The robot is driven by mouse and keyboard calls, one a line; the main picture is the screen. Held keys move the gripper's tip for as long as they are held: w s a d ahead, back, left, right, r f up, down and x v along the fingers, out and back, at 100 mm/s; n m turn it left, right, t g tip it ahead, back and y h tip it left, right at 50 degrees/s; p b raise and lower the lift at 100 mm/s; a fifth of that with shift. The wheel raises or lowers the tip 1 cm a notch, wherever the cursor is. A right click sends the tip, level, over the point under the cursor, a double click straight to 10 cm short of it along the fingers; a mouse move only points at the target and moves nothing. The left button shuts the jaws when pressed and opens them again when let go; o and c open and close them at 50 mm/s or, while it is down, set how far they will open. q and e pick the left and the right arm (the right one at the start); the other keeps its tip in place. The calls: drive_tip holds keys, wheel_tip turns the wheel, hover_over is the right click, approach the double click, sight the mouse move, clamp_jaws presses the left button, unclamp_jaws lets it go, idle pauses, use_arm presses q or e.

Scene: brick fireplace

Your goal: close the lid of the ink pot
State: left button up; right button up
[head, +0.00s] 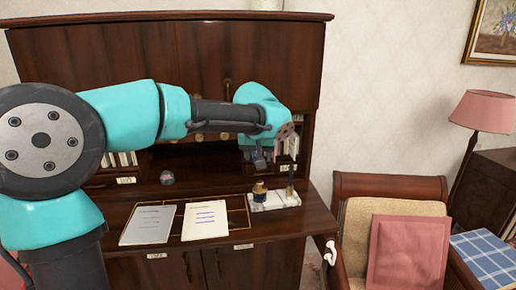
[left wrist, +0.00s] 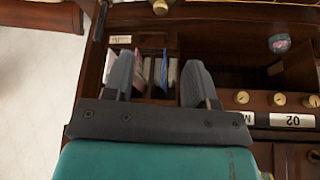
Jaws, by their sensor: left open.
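The ink pot (head: 259,190) is a small dark pot with gold-coloured parts. It stands at the left end of a white marble stand (head: 276,200) on the desk. It is too small to tell how its lid sits. My left gripper (head: 266,158) hangs above and behind the stand, in front of the right-hand shelf compartment, apart from the pot. In the left wrist view, the two grey fingers (left wrist: 158,70) are spread wide with nothing held between them. A small brass-coloured thing (left wrist: 160,6) shows at the top edge there; I cannot tell whether it is the pot. My right gripper is out of view.
A slim gold-coloured piece (head: 290,189) stands on the stand's right end. A grey notebook (head: 148,225) and a written sheet (head: 205,220) lie to the left. A round paperweight-like object (head: 167,177) sits farther back. An armchair (head: 390,187) stands at the right.

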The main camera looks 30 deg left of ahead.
use_arm(q)
drive_tip(key=shift+v, duration=1.25)
